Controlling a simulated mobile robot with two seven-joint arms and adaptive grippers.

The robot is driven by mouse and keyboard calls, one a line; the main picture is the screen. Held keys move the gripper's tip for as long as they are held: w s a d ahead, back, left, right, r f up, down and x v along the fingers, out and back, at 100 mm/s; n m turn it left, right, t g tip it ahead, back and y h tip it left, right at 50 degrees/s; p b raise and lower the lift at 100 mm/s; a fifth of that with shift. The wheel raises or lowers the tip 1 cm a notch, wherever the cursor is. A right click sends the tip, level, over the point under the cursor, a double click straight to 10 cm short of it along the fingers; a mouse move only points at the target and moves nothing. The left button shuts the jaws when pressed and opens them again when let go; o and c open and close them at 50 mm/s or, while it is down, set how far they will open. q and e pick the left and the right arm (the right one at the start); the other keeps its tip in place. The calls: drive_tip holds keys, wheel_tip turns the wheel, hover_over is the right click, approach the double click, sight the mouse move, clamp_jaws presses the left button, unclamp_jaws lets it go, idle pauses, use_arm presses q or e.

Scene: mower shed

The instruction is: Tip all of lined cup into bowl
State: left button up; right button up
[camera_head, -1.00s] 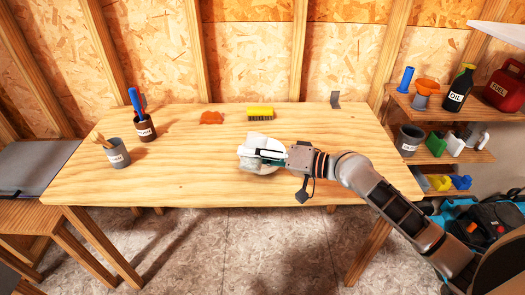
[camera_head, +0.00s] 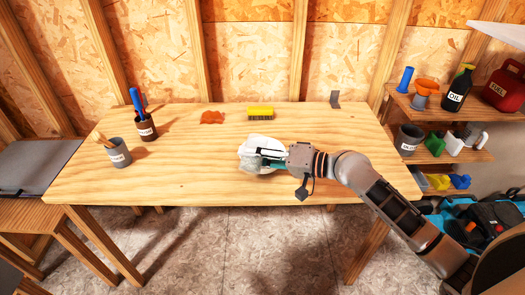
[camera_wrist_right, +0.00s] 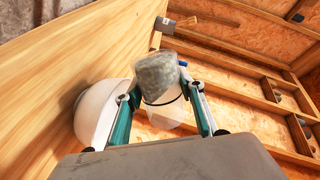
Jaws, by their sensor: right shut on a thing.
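The lined cup (camera_wrist_right: 167,112) shows between the teal fingers of my right gripper (camera_wrist_right: 165,98) in the right wrist view, white with a dark line and a mottled grey end. The gripper is shut on it. The white bowl (camera_wrist_right: 95,112) sits on the table side of the cup, close to it. In the head view my right gripper (camera_head: 270,158) points left, over a white shape, apparently the bowl (camera_head: 257,141), with mottled grey at its near side. The gripper partly covers both, so the cup's exact tilt and contents are unclear. My left gripper is out of view.
Shelves (camera_head: 455,110) hold bottles at right. The table's left front is clear.

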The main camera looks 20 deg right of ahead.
sight(258, 142)
drive_tip(key=shift+f+m+p, duration=0.25)
drive_tip(key=shift+m+p, duration=0.1)
drive_tip(key=shift+m, duration=0.35)
idle(0.3)
drive_tip(key=shift+w+d+r+m+g+p, duration=0.2)
drive_tip(key=shift+w+d+r+m+p, duration=0.05)
drive_tip(key=shift+w+m, duration=0.15)
drive_tip(key=shift+w+d+r+m+g+p, duration=0.2)
drive_tip(key=shift+w+d+r+m+p, duration=0.1)
drive_tip(key=shift+w, duration=0.1)
idle(0.4)
drive_tip(key=shift+w+f+m+g+y+p, duration=0.15)
drive_tip(key=shift+f+m+g+y+p, duration=0.2)
drive_tip(key=shift+m, duration=0.35)
idle(0.3)
drive_tip(key=shift+w+d+r+m+p, duration=0.25)
drive_tip(key=shift+r+m+p, duration=0.25)
drive_tip(key=shift+m+p, duration=0.5)
idle(1.3)
drive_tip(key=shift+w+d+r+m+g+y+p, duration=0.2)
drive_tip(key=shift+w+r+m+g+y+p, duration=0.3)
drive_tip(key=shift+m, duration=0.3)
idle(1.1)
drive_tip(key=shift+d, duration=0.1)
idle(0.5)
